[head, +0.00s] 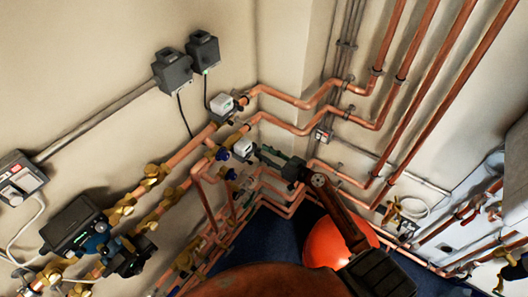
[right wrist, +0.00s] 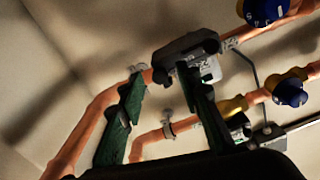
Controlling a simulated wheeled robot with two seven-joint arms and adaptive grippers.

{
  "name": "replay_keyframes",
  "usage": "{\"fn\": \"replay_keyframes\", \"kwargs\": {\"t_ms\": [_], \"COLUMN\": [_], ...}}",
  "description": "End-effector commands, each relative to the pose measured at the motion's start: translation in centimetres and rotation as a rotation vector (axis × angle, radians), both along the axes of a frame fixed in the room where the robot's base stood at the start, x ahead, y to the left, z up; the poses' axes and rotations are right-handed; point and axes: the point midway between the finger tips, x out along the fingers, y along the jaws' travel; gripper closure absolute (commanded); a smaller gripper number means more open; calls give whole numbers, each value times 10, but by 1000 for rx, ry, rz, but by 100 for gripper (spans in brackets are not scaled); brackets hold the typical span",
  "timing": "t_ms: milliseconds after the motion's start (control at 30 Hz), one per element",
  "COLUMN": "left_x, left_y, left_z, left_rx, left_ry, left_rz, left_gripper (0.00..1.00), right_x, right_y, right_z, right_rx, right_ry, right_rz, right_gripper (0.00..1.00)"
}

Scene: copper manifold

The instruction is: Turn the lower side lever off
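My right gripper (head: 267,154) reaches in among the copper pipes, with its dark green fingers near a white-topped valve box (head: 243,148) on the lower of two wall pipes. In the right wrist view the fingers (right wrist: 163,80) stand apart, with a copper pipe (right wrist: 105,98) passing behind them. A dark valve body (right wrist: 184,52) sits at the right finger's tip; I cannot tell whether they touch. I cannot make out for certain which part is the lower side lever, or its position.
A second white-topped box (head: 222,104) is on the upper pipe. Vertical copper pipes (head: 425,100) run along the right wall. A red-orange rounded vessel (head: 325,243) stands below my right arm. A pump (head: 95,240) is at lower left.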

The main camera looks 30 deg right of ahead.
Motion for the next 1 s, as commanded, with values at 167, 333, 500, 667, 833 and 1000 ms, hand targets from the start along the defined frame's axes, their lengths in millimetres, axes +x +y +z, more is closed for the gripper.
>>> {"fn": "replay_keyframes", "kwargs": {"t_ms": [167, 333, 500, 667, 833, 1000], "left_x": [0, 0, 0, -1, -1, -1], "left_y": [0, 0, 0, 0, 1, 1], "left_z": [1, 1, 1, 1, 1, 1], "left_rx": [0, 0, 0, 0, 1, 1], "left_ry": [0, 1, 1, 1, 1, 1], "left_rz": [0, 0, 0, 1, 1, 1], "left_gripper": [60, 60, 60, 60, 60, 60], "right_x": [4, 3, 3, 3, 3, 3], "right_y": [1, 1, 1, 1, 1, 1], "right_z": [-1, -1, -1, -1, -1, -1], "right_rx": [0, 0, 0, 0, 0, 0], "right_ry": [1, 1, 1, 1, 1, 1], "right_rz": [-1, -1, -1, -1, -1, -1], "right_gripper": [68, 70, 82, 92, 100, 100]}}
